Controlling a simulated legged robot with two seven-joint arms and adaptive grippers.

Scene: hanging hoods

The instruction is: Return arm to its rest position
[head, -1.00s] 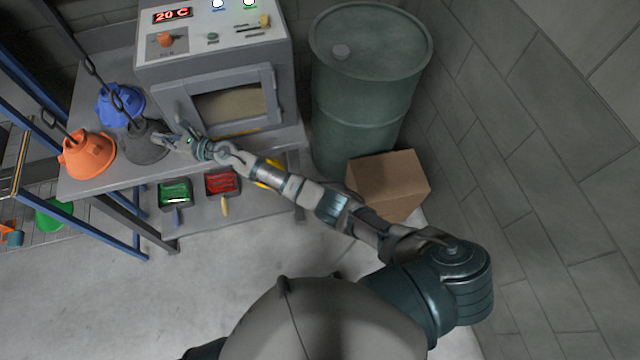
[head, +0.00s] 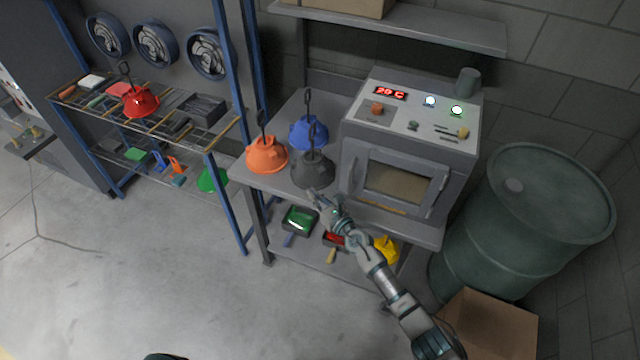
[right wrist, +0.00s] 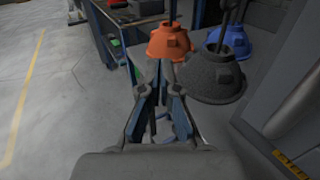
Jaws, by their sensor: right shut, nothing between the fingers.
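My right arm reaches up from the lower right in the head view. Its gripper (head: 318,197) is shut and empty, just in front of the dark grey hood (head: 313,171) at the table's front edge. In the right wrist view the shut fingers (right wrist: 160,72) point toward the orange hood (right wrist: 178,42), with the grey hood (right wrist: 212,80) to their right. I cannot tell whether the gripper touches the grey hood. My left gripper is not in view.
The grey table (head: 252,180) also holds an orange hood (head: 267,155), a blue hood (head: 308,132) and an oven (head: 410,140). A red hood (head: 141,102) is on the left rack. A green barrel (head: 535,220) and cardboard box (head: 490,325) stand at right. Open floor lies front left.

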